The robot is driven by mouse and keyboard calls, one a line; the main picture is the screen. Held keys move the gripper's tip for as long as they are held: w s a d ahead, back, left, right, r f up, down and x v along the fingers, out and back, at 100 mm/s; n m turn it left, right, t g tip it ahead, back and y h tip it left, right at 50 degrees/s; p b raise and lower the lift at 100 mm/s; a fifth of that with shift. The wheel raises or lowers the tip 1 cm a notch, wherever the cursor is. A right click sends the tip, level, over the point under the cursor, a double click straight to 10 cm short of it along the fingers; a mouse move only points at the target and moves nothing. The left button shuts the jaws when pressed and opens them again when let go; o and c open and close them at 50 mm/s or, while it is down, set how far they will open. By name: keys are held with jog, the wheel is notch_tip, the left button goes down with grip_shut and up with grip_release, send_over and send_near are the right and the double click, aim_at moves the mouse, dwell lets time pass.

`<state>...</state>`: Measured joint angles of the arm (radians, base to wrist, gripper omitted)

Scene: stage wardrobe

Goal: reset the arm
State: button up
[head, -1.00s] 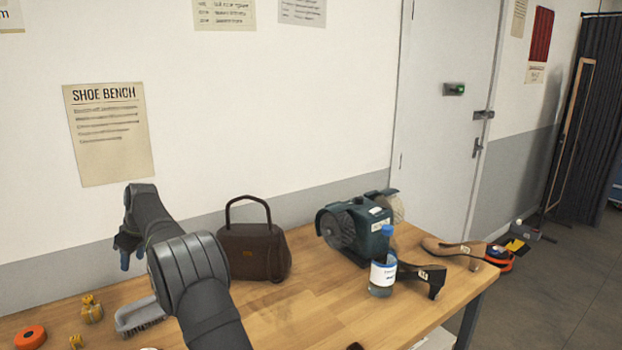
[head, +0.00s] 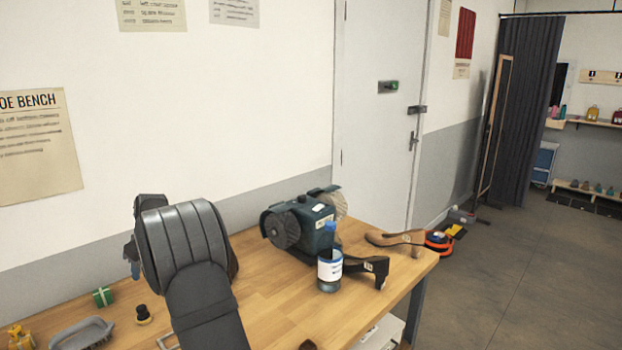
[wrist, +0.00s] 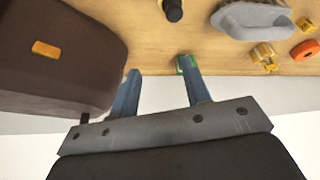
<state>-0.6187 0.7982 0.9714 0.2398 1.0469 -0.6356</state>
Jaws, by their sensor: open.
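My arm rises from the bottom of the head view, over the wooden bench (head: 290,305). My gripper (head: 131,262) shows only partly there, behind the arm's dark links. In the wrist view my gripper (wrist: 160,70) has its two blue fingers apart, with nothing held between them. A dark brown handbag (wrist: 60,50) stands close beside the left finger. The green box (head: 103,297) sits on the bench.
A grey brush (head: 83,333), a black knobbed item (head: 143,314) and yellow pieces (head: 18,338) lie at the bench's left. An orange ring (wrist: 304,50) shows in the wrist view.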

jog(key=d+f+m, duration=0.1)
jog(key=d+m, duration=0.1)
jog(key=d, duration=1)
jog(key=s+d+f+m+t+h, duration=0.1)
jog(key=d+f+m, duration=0.1)
jog(key=d, duration=1)
jog(key=shift+d+m+t, duration=0.3)
jog(key=shift+m, duration=0.2)
jog(key=shift+s, duration=0.1)
